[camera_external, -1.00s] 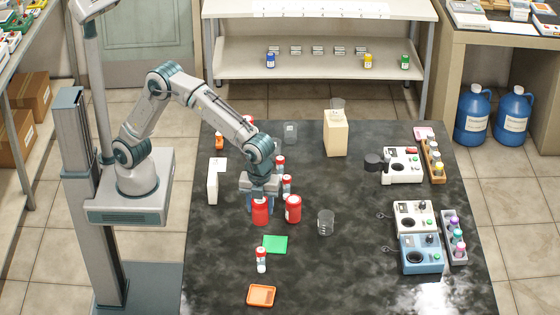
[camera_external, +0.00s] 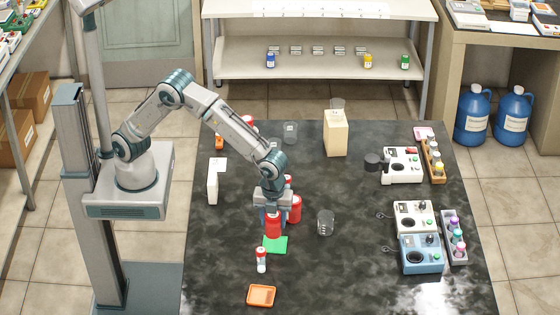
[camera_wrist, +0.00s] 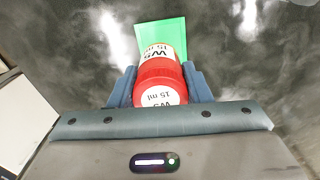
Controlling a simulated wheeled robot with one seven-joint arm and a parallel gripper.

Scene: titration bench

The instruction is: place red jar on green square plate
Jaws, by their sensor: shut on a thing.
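My gripper (camera_external: 272,222) is shut on a red jar (camera_external: 273,229), which has a white label and a red lid. The wrist view shows the red jar (camera_wrist: 158,84) between the two blue-grey fingers of my gripper (camera_wrist: 160,85). The green square plate (camera_external: 275,245) lies flat on the dark table, just below the jar in the external view. In the wrist view the green plate (camera_wrist: 172,32) shows beyond the jar, partly covered by it. I cannot tell whether the jar touches the plate.
A second red jar (camera_external: 294,209) stands close to the right of my gripper. A small red-capped bottle (camera_external: 261,260) stands in front of the plate, and an orange tray (camera_external: 261,295) lies nearer the front. A glass beaker (camera_external: 325,223) stands to the right.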

